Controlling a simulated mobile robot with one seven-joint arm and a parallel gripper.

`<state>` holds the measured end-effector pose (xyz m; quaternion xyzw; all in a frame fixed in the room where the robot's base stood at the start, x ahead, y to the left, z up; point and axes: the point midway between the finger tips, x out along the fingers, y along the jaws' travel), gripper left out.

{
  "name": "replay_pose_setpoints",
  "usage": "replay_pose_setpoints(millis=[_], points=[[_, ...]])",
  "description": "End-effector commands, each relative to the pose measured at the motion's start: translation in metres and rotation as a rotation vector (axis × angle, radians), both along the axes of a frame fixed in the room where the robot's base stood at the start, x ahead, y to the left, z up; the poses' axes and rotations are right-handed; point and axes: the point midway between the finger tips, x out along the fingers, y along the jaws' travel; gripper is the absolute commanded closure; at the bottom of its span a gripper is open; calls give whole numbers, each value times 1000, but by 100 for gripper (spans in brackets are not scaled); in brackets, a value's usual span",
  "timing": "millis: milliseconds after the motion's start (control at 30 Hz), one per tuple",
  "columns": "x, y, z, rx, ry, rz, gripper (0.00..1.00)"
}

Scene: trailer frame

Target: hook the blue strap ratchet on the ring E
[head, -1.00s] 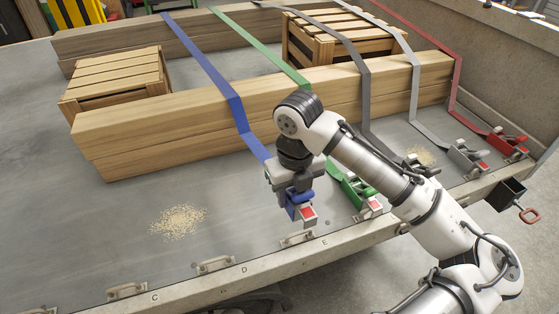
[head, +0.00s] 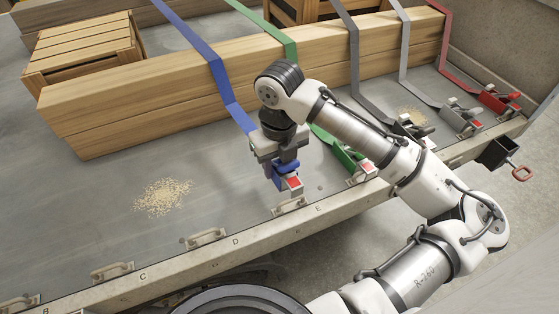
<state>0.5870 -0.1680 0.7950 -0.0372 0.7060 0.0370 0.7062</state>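The blue strap ratchet (head: 287,169) is blue with a silver and red lower end. My gripper (head: 278,155) is shut on it from above and holds it near the bed's front edge. The blue strap (head: 222,78) runs from it up over the wooden beams. Ring E (head: 290,205) is the metal ring on the edge rail just left of the letter E. It lies just below the ratchet's lower end in the picture. The ratchet's hook cannot be made out, and I cannot tell whether it touches the ring.
The green ratchet (head: 350,160) lies close to the right, partly behind my arm. Grey and red ratchets (head: 497,98) stand farther right. Ring D (head: 207,237) is to the left. A sawdust pile (head: 162,197) lies on open bed floor. Long beams (head: 140,110) stand behind.

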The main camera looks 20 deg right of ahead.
Motion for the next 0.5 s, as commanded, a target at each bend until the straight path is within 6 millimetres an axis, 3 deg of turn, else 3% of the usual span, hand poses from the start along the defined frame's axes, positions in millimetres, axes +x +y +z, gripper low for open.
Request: replay_pose_setpoints(millis=[500], points=[[0,0,-44,1,-1,0,92]])
